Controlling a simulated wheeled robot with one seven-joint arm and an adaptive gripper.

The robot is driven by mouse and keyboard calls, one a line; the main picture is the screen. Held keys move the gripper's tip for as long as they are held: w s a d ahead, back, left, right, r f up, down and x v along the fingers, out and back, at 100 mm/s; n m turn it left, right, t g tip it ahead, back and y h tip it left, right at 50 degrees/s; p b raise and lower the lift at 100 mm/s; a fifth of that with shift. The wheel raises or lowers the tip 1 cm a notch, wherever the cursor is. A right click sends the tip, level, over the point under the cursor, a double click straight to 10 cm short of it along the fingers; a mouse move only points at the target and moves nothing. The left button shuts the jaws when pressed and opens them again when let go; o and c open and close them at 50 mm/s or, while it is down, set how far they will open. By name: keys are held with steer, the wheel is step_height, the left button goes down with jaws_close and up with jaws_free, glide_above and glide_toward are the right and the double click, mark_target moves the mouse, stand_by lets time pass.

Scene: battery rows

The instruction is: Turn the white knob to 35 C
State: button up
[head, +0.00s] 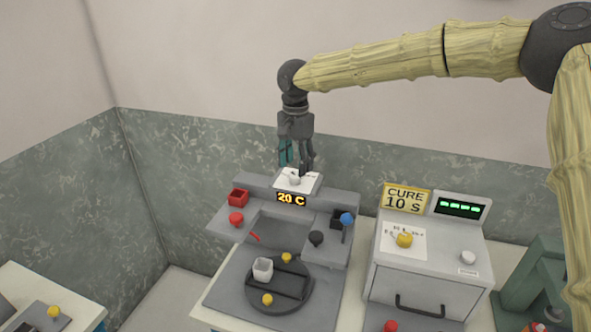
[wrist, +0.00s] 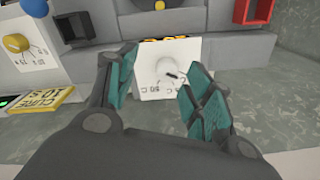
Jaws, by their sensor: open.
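The white knob (head: 294,179) sits on a white dial plate on top of the grey station, above a display (head: 291,199) reading 20 C. In the wrist view the knob (wrist: 168,68) shows on its plate (wrist: 150,83) with printed marks and a dark pointer line; the marks are too small to read surely. My gripper (head: 297,170) hangs just above the knob, pointing down. In the wrist view its teal-padded fingers (wrist: 160,82) are spread to either side of the knob, apart from it. Nothing is held.
The CURE 10 S box (head: 425,283) stands at the right.

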mark_target(295, 175)
steer(key=w+f, duration=0.1)
steer(key=f, duration=0.1)
steer(key=w+f, duration=0.1)
steer(key=f, duration=0.1)
steer(key=w+f+p, duration=0.1)
steer(key=f, duration=0.1)
steer(key=shift+w+a+f, duration=0.1)
steer(key=shift+w, duration=0.25)
steer(key=shift+s+r, duration=0.3)
steer(key=shift+s, duration=0.2)
steer(key=shift+s+r, duration=0.25)
steer(key=shift+s, duration=0.25)
steer(key=shift+s+r, duration=0.15)
steer(key=shift+s, duration=0.1)
steer(key=shift+c, duration=1)
steer(key=shift+w+a+f, duration=0.1)
steer(key=shift+w+f, duration=0.4)
steer(key=shift+w, duration=0.15)
steer(key=c, duration=0.6)
steer(key=shift+c, duration=1.1)
steer(key=shift+r, duration=0.1)
